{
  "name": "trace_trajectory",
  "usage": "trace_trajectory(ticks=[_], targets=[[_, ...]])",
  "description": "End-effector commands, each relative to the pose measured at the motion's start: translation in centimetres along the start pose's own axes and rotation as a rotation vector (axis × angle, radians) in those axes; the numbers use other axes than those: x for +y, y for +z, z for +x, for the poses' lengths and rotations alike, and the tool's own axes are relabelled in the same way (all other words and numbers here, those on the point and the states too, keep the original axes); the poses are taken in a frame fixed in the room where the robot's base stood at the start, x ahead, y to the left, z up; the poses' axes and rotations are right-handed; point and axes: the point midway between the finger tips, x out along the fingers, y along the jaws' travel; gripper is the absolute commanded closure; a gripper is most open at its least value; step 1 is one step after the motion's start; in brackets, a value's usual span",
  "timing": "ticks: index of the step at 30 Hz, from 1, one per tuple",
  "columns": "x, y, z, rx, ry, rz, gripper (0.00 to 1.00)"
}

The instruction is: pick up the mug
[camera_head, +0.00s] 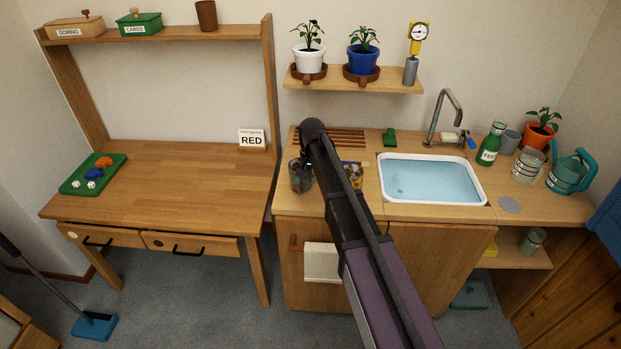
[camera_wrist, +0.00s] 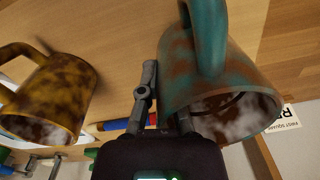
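A teal mug (camera_wrist: 222,75) with brown patches is close in the wrist view, its handle toward the top of the picture and its opening toward me. It also shows in the head view (camera_head: 297,178), on the counter just left of my arm. A yellow-brown mug (camera_wrist: 55,95) is further left in the wrist view; in the head view it (camera_head: 354,178) is right of my arm. My gripper (camera_wrist: 165,95) is at the teal mug's side. Its fingers are apart: one is outside the wall, and the other's tip is hidden by the mug. I cannot tell whether they touch it.
The sink basin (camera_head: 430,179) is right of the mugs, with a tap (camera_head: 441,115) behind it. A slatted rack (camera_head: 340,141) is at the counter's back. A shelf (camera_head: 335,83) with potted plants hangs above.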

Motion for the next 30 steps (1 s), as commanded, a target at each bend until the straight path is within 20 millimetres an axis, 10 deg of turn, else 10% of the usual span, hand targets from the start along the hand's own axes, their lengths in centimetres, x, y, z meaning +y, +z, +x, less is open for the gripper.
trace_trajectory(ticks=[5, 18, 30], targets=[[-0.1, 0.0, -2.1, 0.000, 0.000, 0.000, 1.00], [3.3, 9.9, -2.7, 0.000, 0.000, -0.001, 1.00], [4.8, 14.7, -3.2, 0.000, 0.000, 0.000, 1.00]])
